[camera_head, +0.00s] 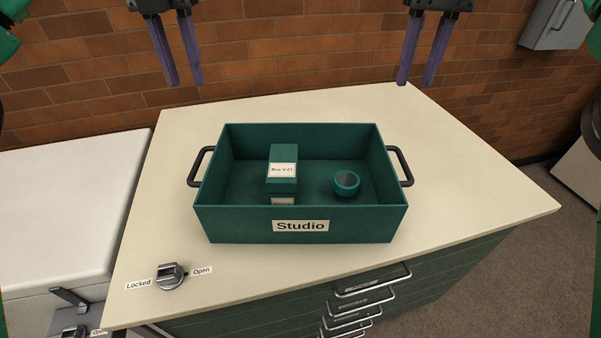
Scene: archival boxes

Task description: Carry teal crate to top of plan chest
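The teal crate (351,223) has a "Studio" label on its front wall and a black handle on each side. It sits on the cream top of a green chest with drawers (460,200). Inside it are a small teal box (284,157) with a label and a teal tape roll (346,183). My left gripper (187,83) hangs above and behind the crate's left side, its fingers apart and empty. My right gripper (415,84) hangs above and behind the crate's right side, also with its fingers apart and empty. Neither touches the crate.
A knob (170,276) marked Locked and Open is on the top's front left. Drawer handles (372,280) stick out at the front. A lower white unit (60,205) stands at left. A brick wall (290,50) is behind, with a grey box (556,24) on it.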

